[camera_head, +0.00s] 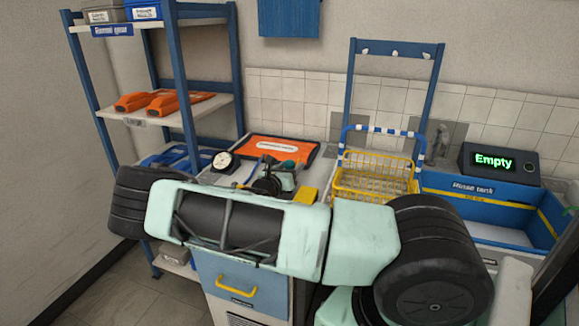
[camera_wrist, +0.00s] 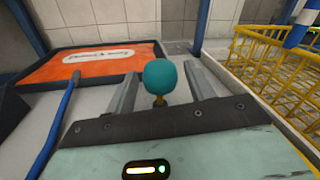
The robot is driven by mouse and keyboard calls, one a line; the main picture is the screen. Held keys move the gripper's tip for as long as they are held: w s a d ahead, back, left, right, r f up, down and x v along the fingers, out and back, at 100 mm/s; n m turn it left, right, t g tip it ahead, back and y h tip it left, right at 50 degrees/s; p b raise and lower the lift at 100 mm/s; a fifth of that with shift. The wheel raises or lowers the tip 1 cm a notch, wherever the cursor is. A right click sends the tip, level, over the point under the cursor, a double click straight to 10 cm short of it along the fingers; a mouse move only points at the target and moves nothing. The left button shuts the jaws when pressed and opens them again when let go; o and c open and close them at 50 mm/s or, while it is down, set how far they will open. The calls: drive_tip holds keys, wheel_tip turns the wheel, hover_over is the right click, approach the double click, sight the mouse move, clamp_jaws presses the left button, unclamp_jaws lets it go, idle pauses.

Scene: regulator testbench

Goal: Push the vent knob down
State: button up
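In the wrist view a rounded teal knob (camera_wrist: 160,78) stands on a short brass-coloured stem. I take it to be the vent knob. My gripper (camera_wrist: 160,80) shows as two grey fingers, apart, one on each side of the knob. Bare gaps show between the knob and both fingers, and nothing is held. The lower stem and whatever it is mounted on are hidden behind the gripper body. In the head view a small teal spot (camera_head: 288,165) shows on the bench beside dark parts, too small to tell apart clearly. My arm covers the bench front there.
An orange tray (camera_wrist: 100,68) lies behind the knob, with a blue hose (camera_wrist: 55,130) at left. A yellow wire basket (camera_wrist: 275,65) stands at right. The head view shows a gauge (camera_head: 222,161), a blue shelf rack (camera_head: 182,80) and a blue rinse tank (camera_head: 475,190).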

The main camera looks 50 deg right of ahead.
drive_tip(key=shift+r, duration=0.15)
wheel_tip(320, 180, up, 10)
drive_tip(key=shift+f+b, duration=0.1)
drive_tip(key=shift+b, duration=0.25)
idle(0.4)
idle(0.3)
